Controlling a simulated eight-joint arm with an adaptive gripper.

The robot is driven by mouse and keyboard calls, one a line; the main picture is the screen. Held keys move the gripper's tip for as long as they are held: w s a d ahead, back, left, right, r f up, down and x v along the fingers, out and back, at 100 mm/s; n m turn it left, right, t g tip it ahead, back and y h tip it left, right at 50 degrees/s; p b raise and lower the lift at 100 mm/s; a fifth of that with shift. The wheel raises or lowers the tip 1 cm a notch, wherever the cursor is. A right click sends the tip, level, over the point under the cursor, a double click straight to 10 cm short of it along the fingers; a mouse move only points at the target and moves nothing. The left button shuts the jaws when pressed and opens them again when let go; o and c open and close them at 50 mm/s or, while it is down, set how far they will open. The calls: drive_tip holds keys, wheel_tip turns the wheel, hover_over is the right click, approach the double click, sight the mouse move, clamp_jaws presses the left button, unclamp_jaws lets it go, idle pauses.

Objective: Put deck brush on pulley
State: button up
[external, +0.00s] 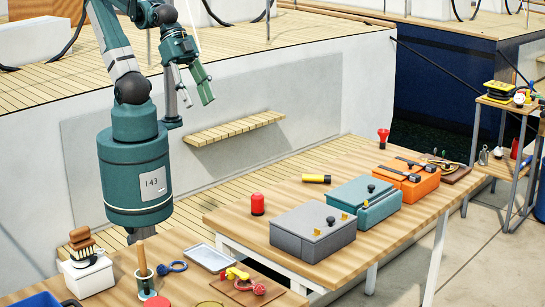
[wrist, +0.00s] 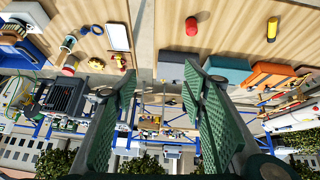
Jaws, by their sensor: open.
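My gripper (external: 197,98) is open and empty, high above the tables at the upper left; in the wrist view its two green padded fingers (wrist: 162,78) stand wide apart. A brown-topped item with pale, bristle-like parts (external: 82,242), likely the deck brush, rests on a white box at the lower left. It shows partly at the upper left of the wrist view (wrist: 12,27). A small red round piece (external: 259,289) beside yellow parts on a wooden board may be the pulley; I cannot tell for sure. My gripper touches none of these.
The near table also holds a wooden-handled tool (external: 141,258), a blue ring (external: 173,267) and a metal tray (external: 209,257). The other table bears grey (external: 312,232), teal (external: 364,203) and orange (external: 408,180) boxes, a red object (external: 257,204) and a yellow-black cylinder (external: 316,179).

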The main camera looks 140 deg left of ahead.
drive_tip(key=shift+s+a+f+m, duration=0.2)
drive_tip(key=shift+s+a+m, duration=0.1)
drive_tip(key=shift+s+a, duration=0.3)
